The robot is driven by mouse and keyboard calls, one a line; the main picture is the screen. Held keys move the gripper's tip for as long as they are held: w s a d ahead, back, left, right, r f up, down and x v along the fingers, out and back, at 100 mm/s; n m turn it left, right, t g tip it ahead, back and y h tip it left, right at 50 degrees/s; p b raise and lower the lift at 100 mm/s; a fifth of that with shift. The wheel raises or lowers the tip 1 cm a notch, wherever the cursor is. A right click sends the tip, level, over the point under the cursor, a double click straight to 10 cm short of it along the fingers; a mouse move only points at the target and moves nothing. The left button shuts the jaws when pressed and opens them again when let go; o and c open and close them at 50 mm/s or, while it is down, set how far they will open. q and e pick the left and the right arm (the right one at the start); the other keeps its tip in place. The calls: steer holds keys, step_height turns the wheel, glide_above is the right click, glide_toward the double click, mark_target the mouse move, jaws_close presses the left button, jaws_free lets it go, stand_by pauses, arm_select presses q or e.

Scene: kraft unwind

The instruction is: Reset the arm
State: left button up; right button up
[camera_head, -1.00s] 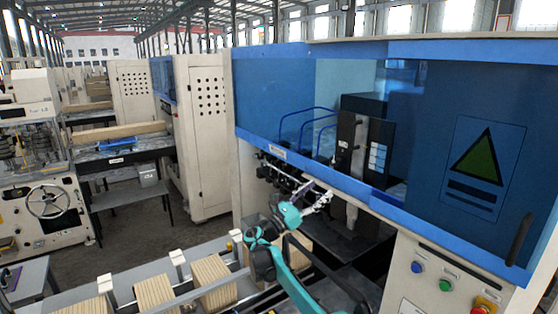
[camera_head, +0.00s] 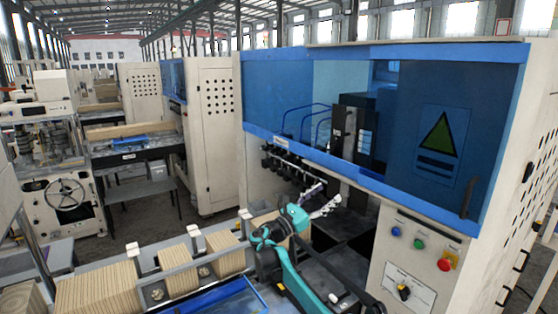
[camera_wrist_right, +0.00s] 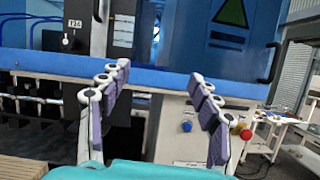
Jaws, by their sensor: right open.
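My right gripper (camera_head: 324,197) is in front of the open bay of the blue and cream machine, at the end of my teal arm. In the right wrist view its two fingers (camera_wrist_right: 158,110) stand wide apart with nothing between them. The machine's blue front edge and control panel show behind the fingers. My left gripper is not in either view.
The blue and cream machine (camera_head: 350,90) fills the right, with a button panel (camera_head: 420,260) below its window. A conveyor with several stacks of wooden strips (camera_head: 98,290) runs along the front. A grey bench (camera_head: 135,190) and a handwheel machine (camera_head: 62,205) stand at left.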

steer(key=s+d+f+m+g+y+b, duration=0.2)
steer(key=s+d+f+m+y+b, duration=0.3)
steer(key=s+f+b, duration=0.45)
steer(key=s+d+f+m+g+y+b, duration=0.25)
steer(key=s+d+f+m+b, duration=0.35)
steer(key=f, duration=0.7)
arm_select(q)
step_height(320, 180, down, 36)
steer(key=b, duration=2)
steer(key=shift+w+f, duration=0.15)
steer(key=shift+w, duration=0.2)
arm_select(e)
steer(key=s+a+f+m+y, duration=0.2)
steer(key=s+f+m+y, duration=0.1)
steer(key=s+f, duration=0.7)
steer(key=s+a+f+m+y, duration=0.3)
steer(key=s+f, duration=0.7)
steer(key=f, duration=0.4)
steer(key=s+a+f+m+y, duration=0.2)
steer(key=s+f+m+y, duration=0.3)
steer(key=s+f, duration=0.5)
step_height(320, 180, down, 2)
steer(key=shift+a+f+m, duration=0.1)
steer(key=shift+a+m, duration=0.3)
steer(key=shift+m, duration=0.5)
